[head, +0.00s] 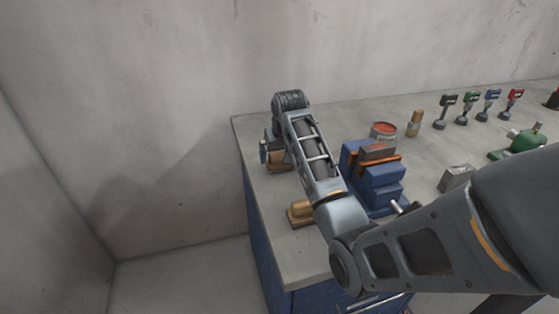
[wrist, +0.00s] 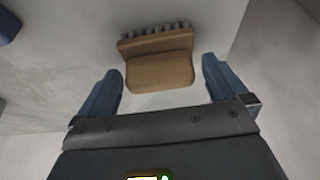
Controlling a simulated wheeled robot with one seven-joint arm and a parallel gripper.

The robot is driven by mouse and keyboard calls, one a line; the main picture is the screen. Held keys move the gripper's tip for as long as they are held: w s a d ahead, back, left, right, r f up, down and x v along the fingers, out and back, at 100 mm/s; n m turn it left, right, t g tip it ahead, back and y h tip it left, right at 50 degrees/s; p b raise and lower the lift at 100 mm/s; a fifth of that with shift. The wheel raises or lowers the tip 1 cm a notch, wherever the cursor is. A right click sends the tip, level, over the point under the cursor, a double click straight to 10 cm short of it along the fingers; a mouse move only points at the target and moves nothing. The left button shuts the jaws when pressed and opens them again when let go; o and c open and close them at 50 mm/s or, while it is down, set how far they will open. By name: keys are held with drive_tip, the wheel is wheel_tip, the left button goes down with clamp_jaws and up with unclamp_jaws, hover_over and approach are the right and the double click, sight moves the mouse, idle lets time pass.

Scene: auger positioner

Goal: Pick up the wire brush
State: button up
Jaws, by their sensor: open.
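The wire brush has a tan wooden body with a row of dark bristles along its far side. In the wrist view the wire brush (wrist: 160,70) lies on the bench top, ahead of and between my fingertips, with room on both sides. My gripper (wrist: 158,82) is open and empty, its two blue-grey fingers apart. In the head view my gripper (head: 265,151) is at the bench's far left end, by the brush (head: 279,163), which is partly hidden by my arm.
The grey bench top (head: 312,258) ends close left of the brush. A tan block (head: 299,214) lies nearer, beside my arm. A blue vise (head: 382,187) stands to the right. Behind it are a red-topped can (head: 383,131) and several coloured-handled tools (head: 465,106).

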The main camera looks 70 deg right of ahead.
drive_tip(key=shift+f, duration=0.2)
drive_tip(key=c, duration=1)
drive_tip(key=shift+r, duration=0.1)
drive_tip(key=shift+c, duration=0.2)
drive_tip(key=shift+r, duration=0.1)
drive_tip(key=shift+r, duration=0.65)
wheel_tip(320, 180, up, 3)
drive_tip(key=shift+w+f+b, duration=0.1)
drive_tip(key=shift+b, duration=0.4)
drive_tip(key=s+d+r+b, duration=0.2)
drive_tip(key=s+d+r, duration=0.4)
drive_tip(key=d, duration=0.3)
drive_tip(key=shift+s+d+r, duration=0.3)
drive_tip(key=shift+s+r, duration=0.05)
drive_tip(key=shift+s, duration=0.1)
